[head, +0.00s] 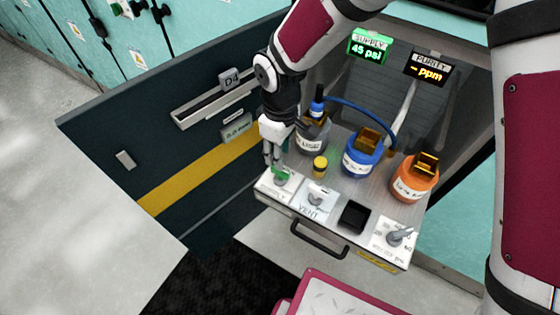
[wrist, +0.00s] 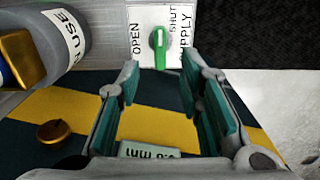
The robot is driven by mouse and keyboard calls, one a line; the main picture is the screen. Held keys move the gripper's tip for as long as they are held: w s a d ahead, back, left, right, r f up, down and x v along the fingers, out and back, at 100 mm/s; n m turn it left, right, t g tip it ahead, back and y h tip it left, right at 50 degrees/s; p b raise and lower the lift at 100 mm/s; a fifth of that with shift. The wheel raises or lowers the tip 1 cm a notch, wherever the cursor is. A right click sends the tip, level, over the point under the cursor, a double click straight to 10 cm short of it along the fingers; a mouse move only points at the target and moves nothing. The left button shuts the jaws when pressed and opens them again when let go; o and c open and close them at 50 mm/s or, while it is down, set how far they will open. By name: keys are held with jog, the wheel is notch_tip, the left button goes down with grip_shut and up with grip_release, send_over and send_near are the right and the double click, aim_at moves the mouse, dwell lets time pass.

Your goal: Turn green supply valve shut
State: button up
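The green supply valve handle (head: 281,176) sits on a white plate at the left front corner of the drawer unit. In the wrist view the handle (wrist: 158,52) lies upright in the picture, with a pale mark near its upper end. Its plate (wrist: 142,20) reads OPEN on the left, SHUT at the upper right and SUPPLY on the right. My gripper (head: 274,162) hangs just above the valve. In the wrist view my gripper (wrist: 160,82) is open and empty, its fingers spread either side of the handle's line. Touching contact does not show.
A VENT plate (head: 313,202), a black square recess (head: 354,215) and a grey knob (head: 400,236) lie along the same front. Blue (head: 362,157) and orange (head: 414,180) bottles stand behind. A small yellow-capped vial (head: 320,167) is close. A black handle (head: 318,241) juts out in front.

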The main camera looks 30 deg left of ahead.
jog(key=shift+r, duration=2.6)
jog(key=w+d+r+m+t+p, duration=0.2)
jog(key=d+r+m, duration=0.6)
jog(key=d+r, duration=1.15)
jog(key=s+d+r+m+t+p, duration=0.1)
jog(key=s+d+r+m, duration=0.2)
jog(key=s+d, duration=0.5)
jog(key=s+d+r+m+t+p, duration=0.1)
jog(key=s+d+r+m, duration=0.2)
jog(key=s+d+m, duration=0.3)
jog(key=s+d, duration=0.2)
jog(key=d, duration=0.2)
jog(key=shift+d+r+p, duration=0.15)
jog(key=shift+d+p, duration=0.15)
jog(key=shift+d, duration=0.1)
jog(key=shift+o, duration=0.3)
